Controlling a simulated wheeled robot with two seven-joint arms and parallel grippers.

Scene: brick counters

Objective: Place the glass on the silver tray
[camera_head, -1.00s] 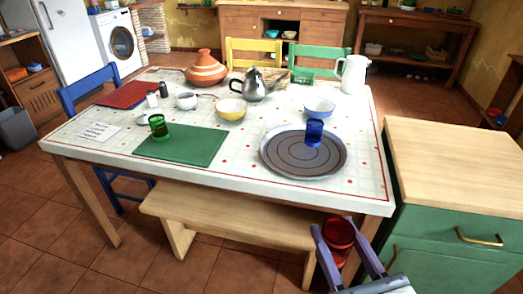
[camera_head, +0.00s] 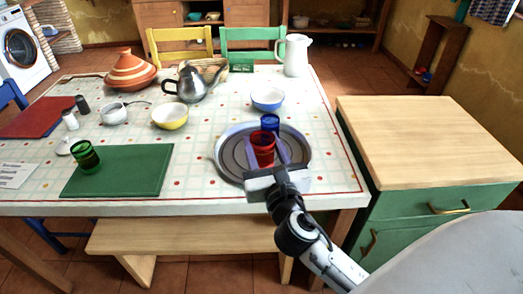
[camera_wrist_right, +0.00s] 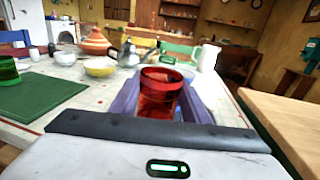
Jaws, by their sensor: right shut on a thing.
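A red glass (camera_head: 263,151) is held upright between the fingers of my right gripper (camera_head: 266,155), at the silver tray on the table. It also shows in the right wrist view (camera_wrist_right: 160,94), between the two purple fingers. The round silver tray (camera_head: 228,161) lies near the table's front right edge, with a dark ringed middle. A blue glass (camera_head: 270,122) stands on the tray's far part, just behind the red glass. I cannot tell whether the red glass touches the tray. My left gripper is not in view.
A green glass (camera_head: 85,157) stands on a green mat (camera_head: 125,172) at the left. A blue bowl (camera_head: 267,99), yellow bowl (camera_head: 170,116), teapot (camera_head: 190,84) and white jug (camera_head: 294,55) stand farther back. A wooden-topped green cabinet (camera_head: 430,140) is at the right.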

